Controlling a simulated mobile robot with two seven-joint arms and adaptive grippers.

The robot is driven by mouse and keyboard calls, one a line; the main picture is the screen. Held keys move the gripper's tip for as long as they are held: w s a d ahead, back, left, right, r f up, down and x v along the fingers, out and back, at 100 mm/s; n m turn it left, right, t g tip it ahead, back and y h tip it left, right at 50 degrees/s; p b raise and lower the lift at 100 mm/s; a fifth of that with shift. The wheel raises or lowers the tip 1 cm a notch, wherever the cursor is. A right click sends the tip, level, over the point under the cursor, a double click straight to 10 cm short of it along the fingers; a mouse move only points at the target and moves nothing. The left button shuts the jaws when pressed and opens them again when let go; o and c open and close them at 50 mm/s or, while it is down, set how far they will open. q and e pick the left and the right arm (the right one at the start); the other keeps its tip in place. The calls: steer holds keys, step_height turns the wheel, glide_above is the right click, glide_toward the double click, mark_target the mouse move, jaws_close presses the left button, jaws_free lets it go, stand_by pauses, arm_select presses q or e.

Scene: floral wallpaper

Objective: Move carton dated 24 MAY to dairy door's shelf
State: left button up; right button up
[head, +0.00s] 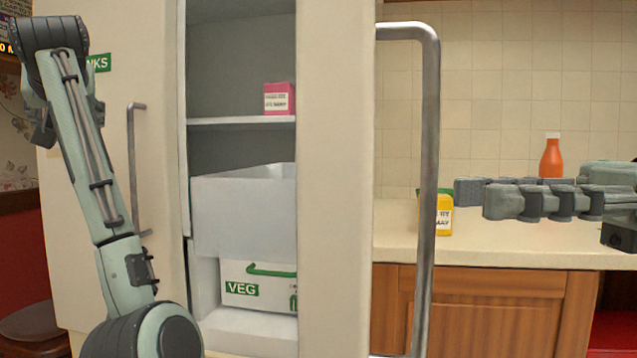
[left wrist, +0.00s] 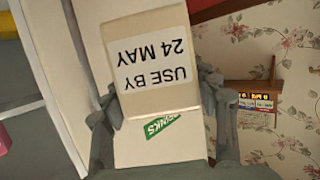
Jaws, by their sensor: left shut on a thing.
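The cream carton (left wrist: 155,58) shows a white label reading USE BY 24 MAY, upside down in the left wrist view. My left gripper (left wrist: 160,105) is shut on it, one finger on each side. In the head view my left arm rises at the left, and the carton does not show there. My right gripper (head: 472,196) is over the counter at the right, its two fingers apart and empty. An open cabinet (head: 240,60) has an upper shelf (head: 230,121). I cannot tell which part is the dairy door's shelf.
A pink carton (head: 279,99) stands on the upper shelf, above a pale bin (head: 240,215) and a VEG box (head: 255,288). A door with a large handle (head: 430,150) stands at centre. A yellow carton (head: 443,218) and an orange bottle (head: 552,158) are on the counter (head: 500,245).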

mark_target(428, 197)
steer(key=a+p, duration=0.1)
steer(key=a, duration=0.5)
steer(key=shift+w, duration=0.2)
steer(key=shift+c, duration=0.2)
jaws_close()
